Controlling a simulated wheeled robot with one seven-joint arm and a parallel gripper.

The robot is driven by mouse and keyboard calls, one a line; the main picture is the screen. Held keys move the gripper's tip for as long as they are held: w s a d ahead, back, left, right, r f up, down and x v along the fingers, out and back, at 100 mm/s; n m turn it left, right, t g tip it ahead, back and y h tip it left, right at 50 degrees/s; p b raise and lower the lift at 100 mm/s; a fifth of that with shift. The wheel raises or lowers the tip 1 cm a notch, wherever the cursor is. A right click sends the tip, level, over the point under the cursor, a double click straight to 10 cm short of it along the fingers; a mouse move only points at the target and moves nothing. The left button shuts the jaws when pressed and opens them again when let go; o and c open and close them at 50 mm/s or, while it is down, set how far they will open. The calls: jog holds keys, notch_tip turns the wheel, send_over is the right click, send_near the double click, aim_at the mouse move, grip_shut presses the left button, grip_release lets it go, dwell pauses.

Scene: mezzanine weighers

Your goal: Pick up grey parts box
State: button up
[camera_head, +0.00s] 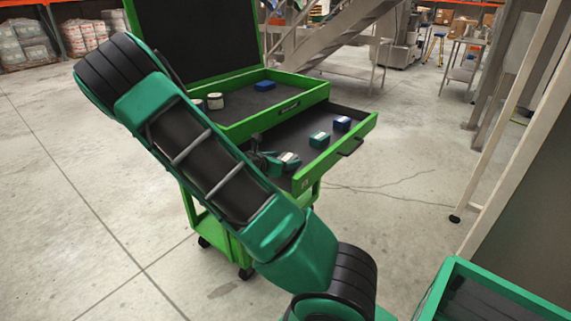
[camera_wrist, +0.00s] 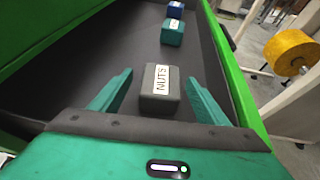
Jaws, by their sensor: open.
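The grey parts box (camera_wrist: 148,98), with a white label reading "NUTS", sits on the dark floor of the pulled-out drawer. In the wrist view it lies between the two green fingers of my gripper (camera_wrist: 157,82), which are spread apart. Floor shows between each finger and the box's sides at the far end. In the head view my gripper (camera_head: 268,160) is low in the drawer, and the box beside it is partly hidden by the gripper.
A teal box (camera_wrist: 172,34) and a blue box (camera_wrist: 175,10) stand farther along the drawer. The green drawer wall (camera_wrist: 228,60) runs close on the right. The cart's upper tray (camera_head: 235,130) holds pale round containers (camera_head: 215,101) and a blue box (camera_head: 265,86).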

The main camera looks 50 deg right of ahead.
jog(key=c, duration=1.4)
jog(key=shift+o, duration=0.2)
jog(key=shift+r, duration=0.2)
